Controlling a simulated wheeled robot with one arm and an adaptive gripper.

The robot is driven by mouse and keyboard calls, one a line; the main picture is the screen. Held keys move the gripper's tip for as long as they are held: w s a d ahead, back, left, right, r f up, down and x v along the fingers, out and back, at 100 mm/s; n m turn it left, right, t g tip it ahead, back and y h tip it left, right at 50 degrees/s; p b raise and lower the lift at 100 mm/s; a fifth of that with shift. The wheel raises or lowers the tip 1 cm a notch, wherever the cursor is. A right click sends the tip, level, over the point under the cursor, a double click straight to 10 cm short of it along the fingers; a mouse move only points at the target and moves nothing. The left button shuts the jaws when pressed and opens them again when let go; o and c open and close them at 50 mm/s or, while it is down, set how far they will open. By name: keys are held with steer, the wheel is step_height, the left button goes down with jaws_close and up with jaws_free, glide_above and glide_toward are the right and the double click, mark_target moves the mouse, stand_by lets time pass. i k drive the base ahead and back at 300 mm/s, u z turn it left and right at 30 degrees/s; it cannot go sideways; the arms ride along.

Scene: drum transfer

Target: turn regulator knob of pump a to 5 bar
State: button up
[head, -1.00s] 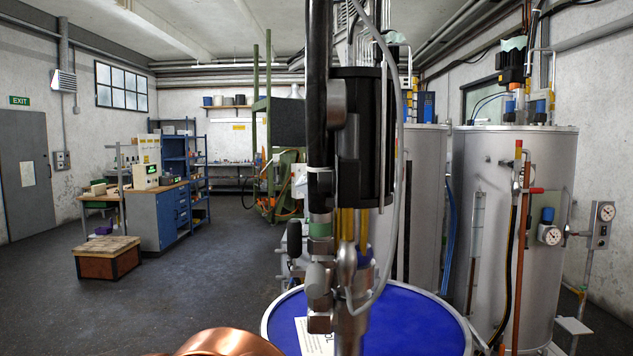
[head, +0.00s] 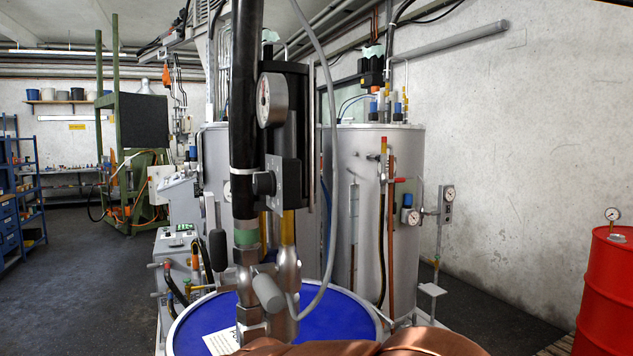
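A pump (head: 295,110) stands upright close in front of me on a drum with a blue lid (head: 340,318); I see no label telling which pump it is. A round pressure gauge (head: 272,99) sits on its upper part, seen nearly edge-on, so its needle is not readable. Below it a dark knob (head: 264,183), apparently the regulator knob, sticks out to the left of a grey block (head: 287,185). My gripper is not in view. Copper-coloured parts, apparently of my arm, show at the bottom edge, below the knob and apart from it.
A thick black hose (head: 244,120) runs down left of the knob, and a grey cable (head: 333,170) loops on the right. Grey tanks (head: 370,230) stand behind. A red drum (head: 608,285) is at far right. Floor at the left is open.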

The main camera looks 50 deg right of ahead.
mark_target(263, 183)
steer(key=z, duration=3.85)
steer(key=k, duration=1.95)
steer(key=u, duration=2.85)
